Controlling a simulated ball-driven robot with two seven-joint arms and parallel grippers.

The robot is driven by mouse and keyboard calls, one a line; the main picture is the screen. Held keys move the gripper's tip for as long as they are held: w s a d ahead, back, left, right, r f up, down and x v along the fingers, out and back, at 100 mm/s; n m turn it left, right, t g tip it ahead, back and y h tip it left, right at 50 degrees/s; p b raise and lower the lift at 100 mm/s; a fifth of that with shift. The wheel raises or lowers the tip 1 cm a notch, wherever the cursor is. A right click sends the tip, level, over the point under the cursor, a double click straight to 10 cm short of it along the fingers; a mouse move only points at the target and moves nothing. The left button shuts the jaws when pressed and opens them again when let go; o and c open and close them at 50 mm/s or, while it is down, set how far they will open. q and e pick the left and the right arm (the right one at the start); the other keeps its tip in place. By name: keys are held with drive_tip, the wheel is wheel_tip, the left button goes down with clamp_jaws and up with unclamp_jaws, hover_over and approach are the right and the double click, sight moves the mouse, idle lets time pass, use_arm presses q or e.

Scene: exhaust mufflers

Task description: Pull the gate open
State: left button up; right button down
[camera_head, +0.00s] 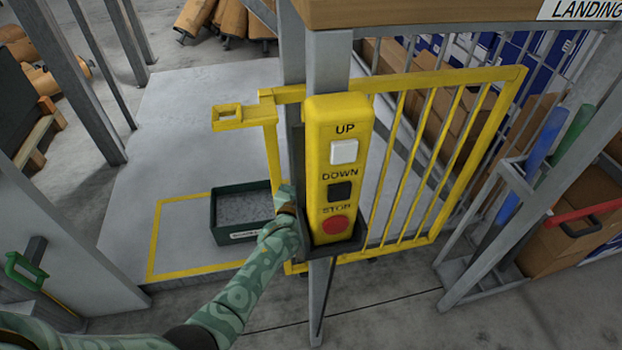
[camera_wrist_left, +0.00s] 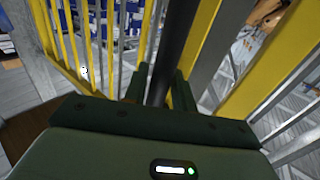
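The yellow barred gate (camera_head: 446,150) stands behind a grey post. A yellow latch piece (camera_head: 230,116) juts from its left end. My left gripper (camera_head: 290,208) is by the gate's left upright, just left of the control box, which partly hides it. In the left wrist view, the fingers of my left gripper (camera_wrist_left: 163,88) closely flank a dark upright bar (camera_wrist_left: 175,45) and appear shut on it. Yellow gate members (camera_wrist_left: 262,65) show beside it. The bar's ends are hidden. My right gripper is in neither view.
A yellow control box (camera_head: 322,185) with UP, DOWN and STOP buttons is on the post close to my gripper. A dark green tote (camera_head: 236,237) sits on the grey platform (camera_head: 180,130). Grey posts (camera_head: 92,110) and a rack with coloured handles (camera_head: 545,135) flank the gate.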

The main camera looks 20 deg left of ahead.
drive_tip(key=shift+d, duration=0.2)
